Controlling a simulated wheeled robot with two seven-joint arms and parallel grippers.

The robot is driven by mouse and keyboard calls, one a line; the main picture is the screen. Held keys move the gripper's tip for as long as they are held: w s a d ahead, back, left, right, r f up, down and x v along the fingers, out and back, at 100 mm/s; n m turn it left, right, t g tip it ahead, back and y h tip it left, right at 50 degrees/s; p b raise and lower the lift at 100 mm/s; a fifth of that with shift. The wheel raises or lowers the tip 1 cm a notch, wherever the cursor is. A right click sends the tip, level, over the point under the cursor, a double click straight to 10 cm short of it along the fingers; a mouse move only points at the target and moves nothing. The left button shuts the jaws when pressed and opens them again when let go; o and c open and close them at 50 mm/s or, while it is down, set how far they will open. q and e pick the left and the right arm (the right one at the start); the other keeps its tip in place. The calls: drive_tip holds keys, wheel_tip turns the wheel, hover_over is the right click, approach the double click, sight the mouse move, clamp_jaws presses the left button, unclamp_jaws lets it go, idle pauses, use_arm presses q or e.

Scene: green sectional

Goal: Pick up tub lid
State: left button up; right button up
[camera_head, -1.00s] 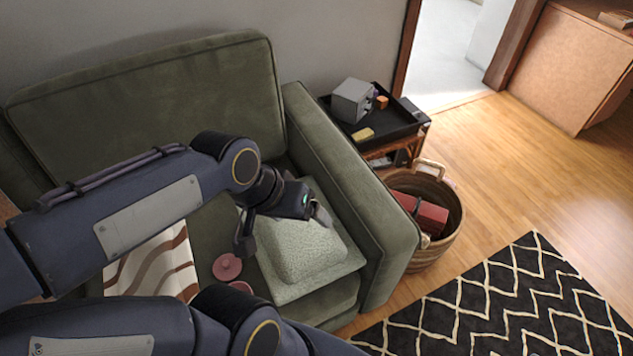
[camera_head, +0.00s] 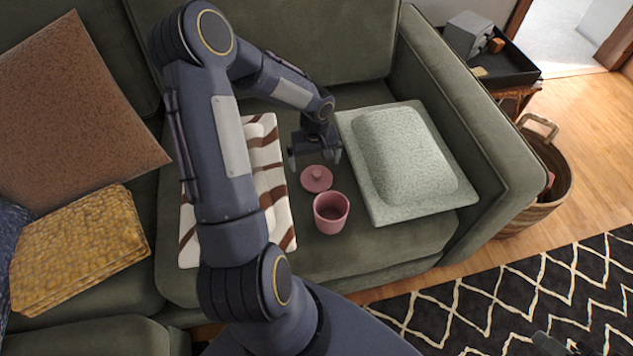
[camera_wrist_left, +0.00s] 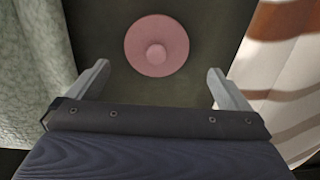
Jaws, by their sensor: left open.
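The tub lid (camera_head: 316,179) is a round pink disc with a small knob, lying flat on the green sofa seat. The open pink tub (camera_head: 331,212) stands upright just in front of it. My left gripper (camera_head: 316,158) is open and empty, just behind and above the lid. In the left wrist view the lid (camera_wrist_left: 156,45) shows beyond the two spread fingers (camera_wrist_left: 157,82), roughly centred between them and not touched. My right gripper is not clearly seen; a small dark part shows at the bottom right edge of the head view.
A pale green cushion (camera_head: 405,160) lies right of the lid, and a striped brown and white cloth (camera_head: 267,160) lies left. A yellow folded blanket (camera_head: 80,245) and brown pillow (camera_head: 75,105) are farther left. The sofa arm (camera_head: 460,110) rises at right.

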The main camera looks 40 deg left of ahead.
sight(317, 173)
use_arm(q)
wheel_tip(317, 173, down, 6)
drive_tip(key=shift+w+d+f+b, duration=0.15)
drive_tip(key=shift+f+b, duration=0.1)
drive_tip(key=shift+b, duration=0.55)
use_arm(e)
drive_tip(key=shift+f, duration=0.85)
